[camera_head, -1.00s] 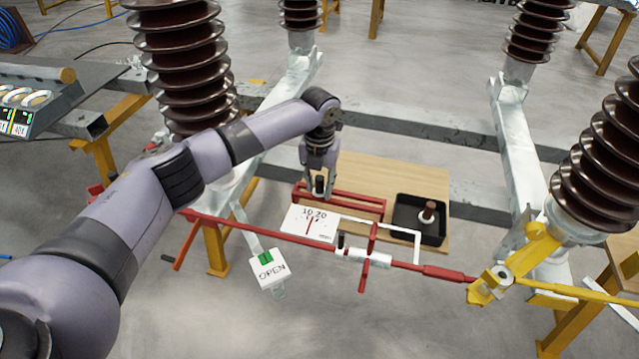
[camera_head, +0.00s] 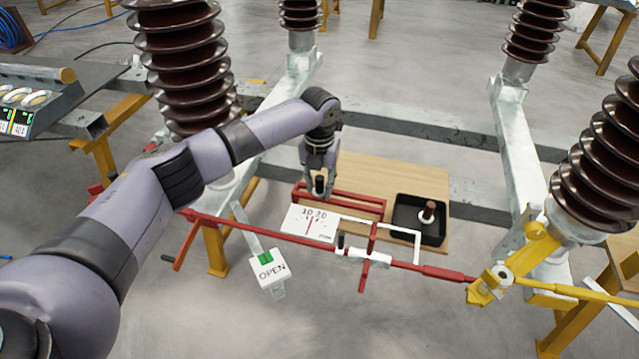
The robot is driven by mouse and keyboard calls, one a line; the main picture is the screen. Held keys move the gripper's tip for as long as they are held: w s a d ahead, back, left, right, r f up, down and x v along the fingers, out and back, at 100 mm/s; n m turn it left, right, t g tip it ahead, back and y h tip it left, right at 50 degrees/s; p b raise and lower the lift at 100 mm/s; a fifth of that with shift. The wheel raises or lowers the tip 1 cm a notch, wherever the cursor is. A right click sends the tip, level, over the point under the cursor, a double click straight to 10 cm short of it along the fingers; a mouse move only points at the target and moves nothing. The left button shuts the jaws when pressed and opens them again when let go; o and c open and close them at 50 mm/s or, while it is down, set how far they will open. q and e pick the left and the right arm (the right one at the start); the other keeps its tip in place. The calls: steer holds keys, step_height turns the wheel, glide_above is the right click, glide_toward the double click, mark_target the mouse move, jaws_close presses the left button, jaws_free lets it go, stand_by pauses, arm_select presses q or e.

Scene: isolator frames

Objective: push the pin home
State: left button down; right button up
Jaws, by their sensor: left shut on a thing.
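My left gripper (camera_head: 319,188) points down over the red rack (camera_head: 360,205) on the wooden board and is shut on a small black-topped piece (camera_head: 320,184). Its lower part is hidden, so I cannot tell how deep it sits. Another small black pin (camera_head: 341,240) stands upright by the white sleeve (camera_head: 364,257) on the red rod. A brown pin with a pale collar (camera_head: 428,211) stands in the black tray (camera_head: 405,229). My right gripper is out of view.
A green-marked OPEN sign (camera_head: 271,268) hangs at the front. The red rod (camera_head: 430,271) crosses toward a yellow clamp (camera_head: 490,287). Tall brown insulators (camera_head: 185,70) stand around. The wooden board's far part (camera_head: 375,165) is clear.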

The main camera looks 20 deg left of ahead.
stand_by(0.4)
arm_select(q)
steer(key=shift+r+p, duration=3.15)
steer(key=shift+r, duration=0.15)
